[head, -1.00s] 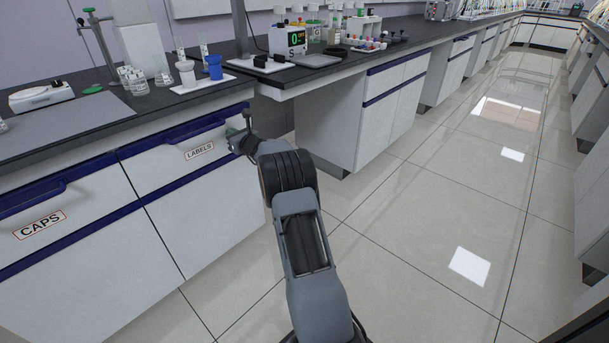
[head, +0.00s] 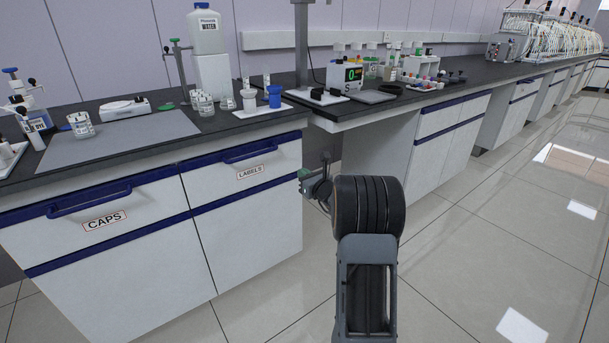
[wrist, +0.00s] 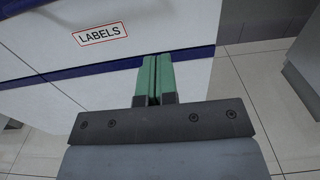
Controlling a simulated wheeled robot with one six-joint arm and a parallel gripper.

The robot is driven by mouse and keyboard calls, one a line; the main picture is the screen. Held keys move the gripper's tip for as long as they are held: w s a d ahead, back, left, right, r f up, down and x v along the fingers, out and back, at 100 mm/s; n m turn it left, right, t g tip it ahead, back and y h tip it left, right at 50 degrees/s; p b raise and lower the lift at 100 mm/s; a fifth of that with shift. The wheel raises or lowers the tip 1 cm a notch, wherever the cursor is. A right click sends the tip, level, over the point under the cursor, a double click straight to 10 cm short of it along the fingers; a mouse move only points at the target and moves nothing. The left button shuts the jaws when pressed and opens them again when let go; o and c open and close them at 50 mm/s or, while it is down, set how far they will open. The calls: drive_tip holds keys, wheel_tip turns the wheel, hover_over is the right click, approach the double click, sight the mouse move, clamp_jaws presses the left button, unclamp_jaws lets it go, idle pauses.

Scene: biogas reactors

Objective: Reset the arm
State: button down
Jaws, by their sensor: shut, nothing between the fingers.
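My gripper (wrist: 153,80) shows its green fingers side by side, shut and empty, in the wrist view. In the head view my gripper (head: 304,181) is small and partly hidden by my wrist, in front of the right edge of the LABELS drawer cabinet. The LABELS drawer (head: 231,181) is shut. Its label (wrist: 100,34) is at the upper left in the wrist view, beyond the fingers. The gripper appears apart from the drawer front.
The CAPS drawer (head: 93,217) is shut at the left. An open knee space lies right of the cabinet. The tiled floor (head: 500,235) at right is clear.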

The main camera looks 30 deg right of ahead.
drive_tip(key=s+a+r+n+g+y+p, duration=0.45)
drive_tip(key=s+a+r+n+p, duration=0.25)
drive_tip(key=a+r+n+p, duration=0.4)
drive_tip(key=s+a+r+n+g+y+p, duration=0.3)
drive_tip(key=s+a+r+n+g+p, duration=0.45)
drive_tip(key=a, duration=0.65)
drive_tip(key=s+r+n+g+h+p, duration=0.2)
drive_tip(key=s+r+n+h+p, duration=0.6)
drive_tip(key=s+r+n+p, duration=0.6)
drive_tip(key=s+n+p, duration=0.2)
drive_tip(key=s+p, duration=0.1)
drive_tip(key=shift+d+r, duration=0.25)
drive_tip(key=shift+r, duration=0.1)
drive_tip(key=shift+n+h, duration=0.25)
